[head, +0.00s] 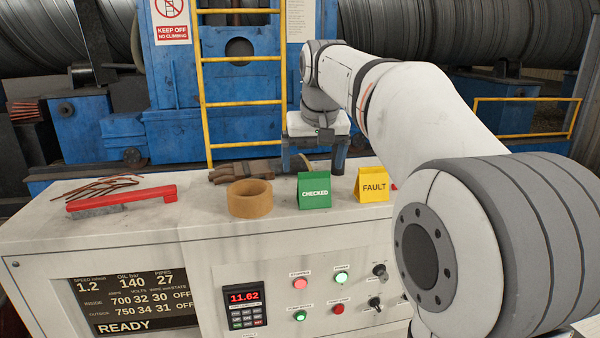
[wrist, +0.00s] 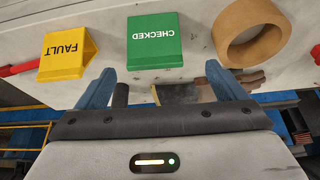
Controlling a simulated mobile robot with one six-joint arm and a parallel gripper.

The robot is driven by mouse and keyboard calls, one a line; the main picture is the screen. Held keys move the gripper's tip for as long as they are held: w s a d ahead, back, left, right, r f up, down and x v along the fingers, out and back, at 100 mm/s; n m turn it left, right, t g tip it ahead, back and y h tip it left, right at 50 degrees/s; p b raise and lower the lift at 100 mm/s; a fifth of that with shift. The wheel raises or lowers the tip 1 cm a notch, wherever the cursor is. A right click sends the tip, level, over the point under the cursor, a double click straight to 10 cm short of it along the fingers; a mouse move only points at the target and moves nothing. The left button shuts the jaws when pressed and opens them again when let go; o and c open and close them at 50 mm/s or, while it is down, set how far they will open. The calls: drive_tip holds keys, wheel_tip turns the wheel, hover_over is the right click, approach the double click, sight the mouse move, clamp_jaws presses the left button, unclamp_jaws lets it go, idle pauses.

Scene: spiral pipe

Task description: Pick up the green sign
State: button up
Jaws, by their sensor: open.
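The green sign (head: 314,191) reads CHECKED and stands like a small tent on the white console top, near its front edge. It also shows in the wrist view (wrist: 155,43), upside down, beyond the fingers and roughly centred between them. My gripper (head: 312,162) is behind the sign in the head view, pointing down at the back of the console. In the wrist view my gripper (wrist: 165,85) has its two blue fingers wide apart, with nothing held between them. The sign is apart from the fingers.
A yellow FAULT sign (head: 373,185) stands close right of the green one. A tape roll (head: 250,198) stands to its left, with work gloves (head: 243,172) behind. A red-handled brush (head: 122,201) and thin rods (head: 97,188) lie farther left. A yellow ladder (head: 240,102) rises behind.

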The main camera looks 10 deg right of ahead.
sight(315, 172)
drive_tip(key=x, duration=0.2)
drive_tip(key=p+x, duration=0.1)
drive_tip(key=x, duration=0.2)
drive_tip(key=p+x, duration=0.1)
drive_tip(key=x, duration=0.1)
drive_tip(key=shift+w+d+f, duration=0.15)
drive_tip(key=shift+w+d, duration=0.15)
drive_tip(key=shift+d, duration=0.05)
drive_tip(key=c, duration=1.1)
drive_tip(key=shift+o, duration=0.2)
